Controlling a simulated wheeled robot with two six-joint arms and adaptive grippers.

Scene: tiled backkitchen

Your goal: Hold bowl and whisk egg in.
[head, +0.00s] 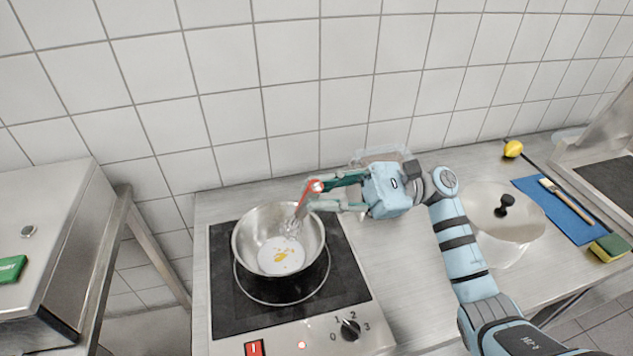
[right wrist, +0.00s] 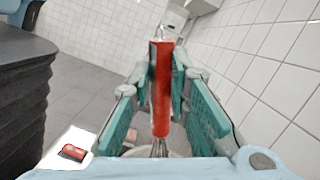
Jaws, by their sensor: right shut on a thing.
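A steel bowl (head: 253,223) stands on the black hot plate. In it lies a white pool with yellow streaks of egg (head: 278,256). My right gripper (head: 322,193) is shut on the red handle of the whisk (head: 292,226) just above the bowl's right rim. The whisk is tilted, with its wire end down inside the bowl at the egg's upper edge; I cannot tell whether it touches the egg. In the right wrist view the whisk's red handle (right wrist: 161,88) stands between the green finger pads (right wrist: 150,92). My left gripper is not in view.
The hot plate (head: 350,290) has a knob, a red switch and a lit red lamp in front. To the right stand a lidded pot (head: 505,235), a blue cloth (head: 560,212) with a brush, a sponge (head: 610,247) and a lemon (head: 513,148). A tiled wall rises behind.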

